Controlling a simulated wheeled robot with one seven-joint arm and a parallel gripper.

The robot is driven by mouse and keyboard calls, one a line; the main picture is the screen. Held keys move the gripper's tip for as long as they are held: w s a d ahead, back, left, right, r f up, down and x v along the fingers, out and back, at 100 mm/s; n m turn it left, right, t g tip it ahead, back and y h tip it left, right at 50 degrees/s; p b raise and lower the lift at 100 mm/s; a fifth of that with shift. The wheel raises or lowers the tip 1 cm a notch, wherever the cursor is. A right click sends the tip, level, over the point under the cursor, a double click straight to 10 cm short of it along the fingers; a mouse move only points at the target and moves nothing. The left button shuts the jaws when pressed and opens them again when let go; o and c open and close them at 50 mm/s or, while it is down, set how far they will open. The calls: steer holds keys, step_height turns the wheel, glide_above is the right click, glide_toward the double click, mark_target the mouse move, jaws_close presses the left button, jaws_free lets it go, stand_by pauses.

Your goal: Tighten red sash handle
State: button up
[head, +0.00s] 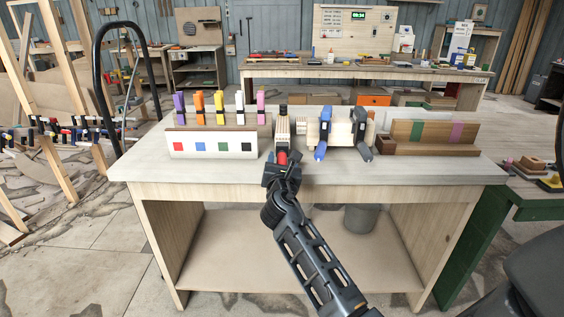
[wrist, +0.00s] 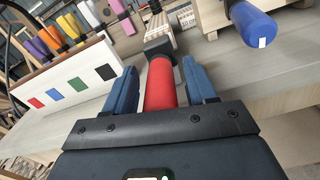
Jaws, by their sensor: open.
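The red sash handle (wrist: 160,83) is a red cylinder in the wrist view, joined to a dark collar (wrist: 157,46) at its far end. My gripper (wrist: 160,80) is open, with one blue-grey finger on each side of the handle. A gap shows to the right of the handle; whether the left finger touches it I cannot tell. In the head view the handle (head: 282,157) shows only in part, behind my gripper (head: 282,168), at the front middle of the bench. Pale wooden strips (head: 283,128) stand behind it.
A blue-handled clamp (head: 321,149) and a dark-handled clamp (head: 365,150) are to the right. To the left is a white board with coloured squares (head: 213,145), with coloured handles (head: 220,106) behind it. The bench's front surface (head: 230,171) is mostly clear.

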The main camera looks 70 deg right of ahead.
steer(key=shift+c, duration=0.2)
steer(key=c, duration=1)
steer(key=shift+o, duration=0.2)
